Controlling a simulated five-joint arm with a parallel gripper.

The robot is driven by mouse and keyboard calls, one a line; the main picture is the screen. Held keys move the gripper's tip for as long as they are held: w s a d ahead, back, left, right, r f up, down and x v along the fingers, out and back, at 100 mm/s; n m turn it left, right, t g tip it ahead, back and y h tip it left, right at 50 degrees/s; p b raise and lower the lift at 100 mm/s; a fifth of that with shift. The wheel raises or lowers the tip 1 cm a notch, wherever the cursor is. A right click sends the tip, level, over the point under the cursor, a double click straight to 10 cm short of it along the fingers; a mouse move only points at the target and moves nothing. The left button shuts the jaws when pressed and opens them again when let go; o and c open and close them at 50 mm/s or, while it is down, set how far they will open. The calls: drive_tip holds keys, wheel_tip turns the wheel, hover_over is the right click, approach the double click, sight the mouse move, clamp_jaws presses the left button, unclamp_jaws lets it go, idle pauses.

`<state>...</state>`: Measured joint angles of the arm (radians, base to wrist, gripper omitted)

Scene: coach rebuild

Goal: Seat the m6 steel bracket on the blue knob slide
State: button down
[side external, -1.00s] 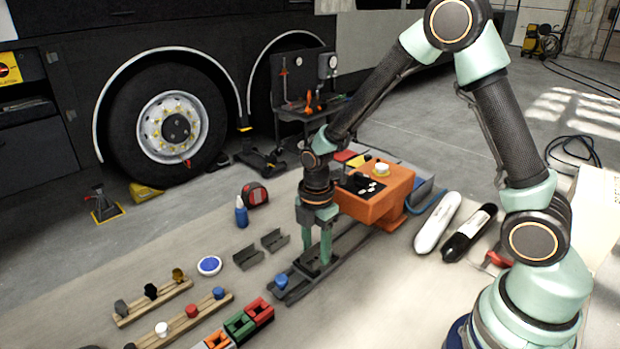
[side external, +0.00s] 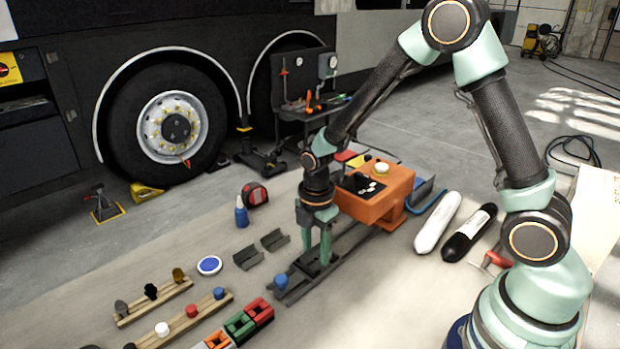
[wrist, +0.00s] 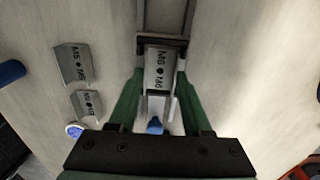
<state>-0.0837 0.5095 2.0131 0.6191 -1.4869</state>
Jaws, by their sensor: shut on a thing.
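The steel bracket marked M6 (wrist: 163,68) is between the two green fingers of my gripper (wrist: 160,82). In the side view my gripper (side external: 316,258) is shut on it, low over the dark rail. The blue knob (wrist: 155,125) shows just below the bracket in the wrist view, and at the rail's near end in the side view (side external: 281,281). The bracket lies in line with the slide, at or just over it. I cannot tell whether it touches the slide, as the fingers hide its sides.
Two other grey brackets (side external: 248,256) (side external: 275,239) lie left of the rail. Wooden strips with knobs (side external: 153,302) and coloured blocks (side external: 240,326) are at the front. An orange housing (side external: 376,200) stands close behind my gripper.

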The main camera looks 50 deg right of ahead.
sight(316, 259)
drive_tip(key=shift+f, duration=0.1)
idle(0.3)
unclamp_jaws()
drive_tip(key=shift+r, duration=3)
drive_tip(key=shift+r, duration=0.4)
drive_tip(key=s+d+r+m+t, duration=0.1)
drive_tip(key=s+r+m+t, duration=0.1)
drive_tip(key=s+r+m, duration=0.2)
drive_tip(key=s+d+r+m+t, duration=0.2)
drive_tip(key=s+r+m, duration=0.3)
drive_tip(key=r+m, duration=0.6)
drive_tip(key=m+t, duration=0.1)
drive_tip(key=m, duration=0.2)
drive_tip(key=shift+s+r+t, duration=0.15)
drive_tip(key=shift+s+t, duration=0.1)
drive_tip(key=shift+t, duration=0.05)
